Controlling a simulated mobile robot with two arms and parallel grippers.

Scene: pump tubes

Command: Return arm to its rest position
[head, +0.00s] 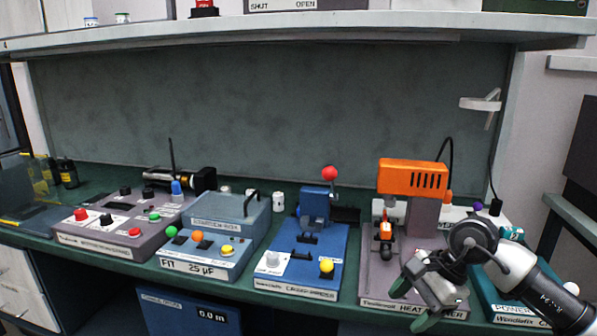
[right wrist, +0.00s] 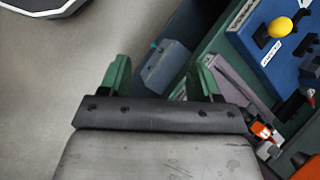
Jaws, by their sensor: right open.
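My right gripper (head: 420,298) is at the lower right of the head view, in front of the heat station (head: 372,290) with the orange top. Its arm comes in from the right edge. In the right wrist view the two green fingers (right wrist: 160,82) stand wide apart with nothing between them. The gripper hides part of the heat station's front and its label. My left gripper is in neither view.
A blue press (head: 310,262) with a red knob stands left of the heat station. Further left are a blue-grey box unit (head: 215,245) and a grey console (head: 125,225). A teal power unit (head: 497,300) sits behind my right arm. A shelf (head: 300,32) runs above.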

